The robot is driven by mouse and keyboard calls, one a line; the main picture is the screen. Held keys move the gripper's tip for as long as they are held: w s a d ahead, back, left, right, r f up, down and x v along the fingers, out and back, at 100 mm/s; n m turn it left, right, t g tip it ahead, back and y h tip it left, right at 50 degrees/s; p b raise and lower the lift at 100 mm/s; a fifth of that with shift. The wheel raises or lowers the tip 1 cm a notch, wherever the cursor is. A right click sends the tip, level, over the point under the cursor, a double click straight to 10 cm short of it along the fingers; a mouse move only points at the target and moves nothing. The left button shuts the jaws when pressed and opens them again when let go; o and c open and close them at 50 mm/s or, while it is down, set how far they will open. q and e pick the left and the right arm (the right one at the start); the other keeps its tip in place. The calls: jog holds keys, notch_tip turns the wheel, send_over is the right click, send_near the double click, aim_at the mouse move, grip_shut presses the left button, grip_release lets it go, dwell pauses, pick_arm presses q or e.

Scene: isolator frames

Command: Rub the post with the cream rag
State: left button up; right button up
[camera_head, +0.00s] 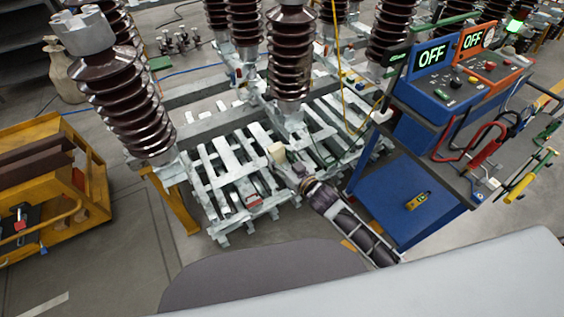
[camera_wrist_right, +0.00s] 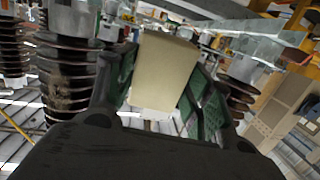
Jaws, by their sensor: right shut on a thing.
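My right gripper (camera_head: 287,165) is shut on the cream rag (camera_head: 277,152), a small pale block-like piece at the fingertips. In the right wrist view the rag (camera_wrist_right: 163,72) fills the space between the two green-padded fingers. The brown ribbed post (camera_head: 290,60) stands upright in the middle of the head view, above and behind the gripper. A ribbed post (camera_wrist_right: 68,85) with a pale grey smudge shows left of the rag in the wrist view; I take it to be the same one. The rag appears apart from it. My left gripper is not in view.
White slatted pallets (camera_head: 222,165) lie below the posts. A blue cabinet (camera_head: 400,195) with control boxes reading OFF (camera_head: 433,55) stands at the right. Another ribbed post (camera_head: 125,105) and a yellow cart (camera_head: 85,195) are at the left. A yellow hose (camera_head: 343,60) hangs right of the middle post.

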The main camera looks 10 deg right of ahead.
aim_at(283, 148)
jog(key=shift+w+r+y, duration=0.3)
jog(key=shift+w+r, duration=0.25)
jog(key=shift+w, duration=0.1)
jog(key=shift+w+d+r+n+y, duration=0.1)
jog(key=shift+w+r+n+y, duration=0.3)
jog(key=shift+w+r, duration=0.6)
jog(key=w+d+r+m+t+h, duration=0.1)
jog(key=w+d+r+t+h, duration=0.1)
jog(key=w+d+r, duration=0.7)
jog(key=shift+d+r+m, duration=0.4)
jog(key=shift+d+r, duration=0.4)
jog(key=shift+d, duration=1.35)
jog(key=shift+w, duration=0.25)
jog(key=shift+x, duration=2.85)
jog(key=shift+b+x, duration=0.65)
jog(key=shift+x, duration=0.4)
